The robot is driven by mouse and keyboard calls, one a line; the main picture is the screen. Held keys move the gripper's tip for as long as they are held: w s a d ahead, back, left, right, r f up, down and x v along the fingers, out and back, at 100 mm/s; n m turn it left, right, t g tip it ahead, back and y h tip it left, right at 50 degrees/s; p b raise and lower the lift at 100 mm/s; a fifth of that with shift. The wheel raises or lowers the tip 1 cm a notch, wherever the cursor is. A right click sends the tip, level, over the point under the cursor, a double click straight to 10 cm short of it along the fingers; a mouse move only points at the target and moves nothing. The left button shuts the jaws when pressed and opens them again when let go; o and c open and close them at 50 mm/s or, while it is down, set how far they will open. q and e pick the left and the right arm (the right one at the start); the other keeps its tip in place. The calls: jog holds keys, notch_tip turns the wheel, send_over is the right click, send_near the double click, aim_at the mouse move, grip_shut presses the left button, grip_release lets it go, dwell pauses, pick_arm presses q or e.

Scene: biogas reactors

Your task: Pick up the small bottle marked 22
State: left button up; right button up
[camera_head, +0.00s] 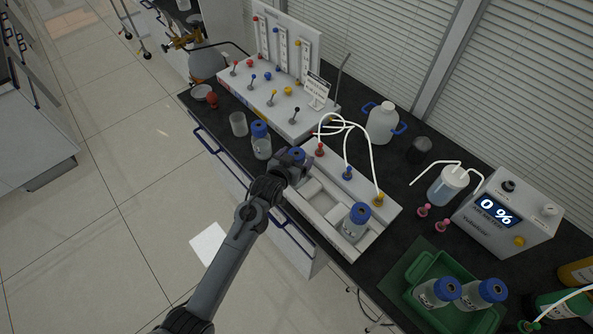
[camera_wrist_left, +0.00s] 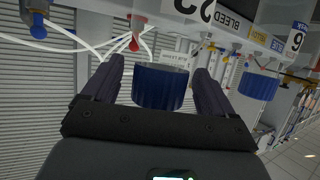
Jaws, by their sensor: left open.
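The small bottle marked 22 shows its blue cap (camera_wrist_left: 160,87) between the fingers of my left gripper (camera_wrist_left: 158,84) in the left wrist view. The number label (camera_wrist_left: 206,8) is cut off by the top edge of that picture. The fingers are open, one on each side of the cap, with gaps showing. In the head view the blue cap (camera_head: 297,154) shows just behind my left gripper (camera_head: 292,168), at the left end of the white rack (camera_head: 385,226). My gripper and arm hide most of that bottle's body. My right gripper is not in view.
Another blue-capped bottle (camera_head: 261,143) stands close to the left. A bottle (camera_head: 354,222) stands in the rack's right end. White tubes (camera_head: 357,130) arch over the rack. A green tray (camera_head: 425,263) holds bottles, beside the 0 % device (camera_head: 508,222). A beaker (camera_head: 238,124) stands left.

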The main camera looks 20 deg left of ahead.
pick_arm(q)
jog(key=c, duration=1.6)
jog(key=shift+r, duration=0.1)
grip_shut()
jog(key=shift+r, duration=0.1)
